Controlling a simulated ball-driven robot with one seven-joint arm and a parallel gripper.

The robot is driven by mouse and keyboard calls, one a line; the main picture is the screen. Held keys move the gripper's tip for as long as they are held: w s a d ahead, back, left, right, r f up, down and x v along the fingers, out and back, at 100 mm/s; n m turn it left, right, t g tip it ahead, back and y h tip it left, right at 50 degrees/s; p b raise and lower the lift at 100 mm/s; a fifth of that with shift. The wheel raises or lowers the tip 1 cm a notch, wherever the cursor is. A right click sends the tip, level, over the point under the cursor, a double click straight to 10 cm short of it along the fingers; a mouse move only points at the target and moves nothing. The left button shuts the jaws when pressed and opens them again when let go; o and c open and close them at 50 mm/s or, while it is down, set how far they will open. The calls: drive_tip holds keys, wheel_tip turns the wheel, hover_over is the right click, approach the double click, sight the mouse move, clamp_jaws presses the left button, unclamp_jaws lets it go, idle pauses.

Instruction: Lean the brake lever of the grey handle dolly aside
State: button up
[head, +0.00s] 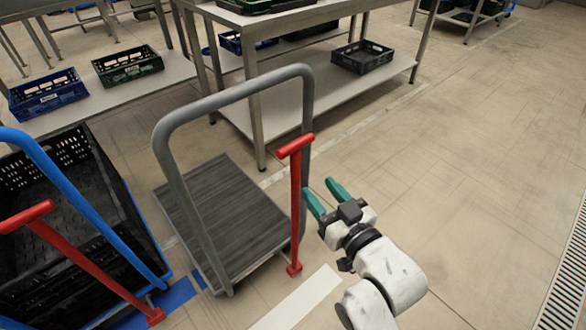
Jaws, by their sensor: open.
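The grey handle dolly (225,215) stands left of centre in the head view, with a dark ribbed deck and a tall grey tube handle (236,94). Its red brake lever (295,200) stands upright at the right side of the handle, with a short crossbar on top and its foot near the floor. My gripper (327,197) has green fingers that are open and empty. It is just right of the lever's middle, pointing up and left. I cannot tell whether the fingers touch the lever.
A blue handle dolly (75,195) carrying black crates (125,205) is at the left, its red lever (90,265) tilted. Steel tables (250,80) with crates stand behind. A white floor strip (300,300) lies in front. Open floor spreads to the right, with a drain grate (568,275).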

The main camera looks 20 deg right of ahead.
sight(299, 163)
drive_tip(key=w, duration=0.3)
drive_tip(key=w+a+b, duration=0.1)
drive_tip(key=w, duration=0.3)
drive_tip(key=w+b, duration=0.1)
drive_tip(key=w, duration=0.3)
drive_tip(key=shift+a+r, duration=0.1)
drive_tip(key=shift+a, duration=0.1)
clamp_jaws()
idle(0.4)
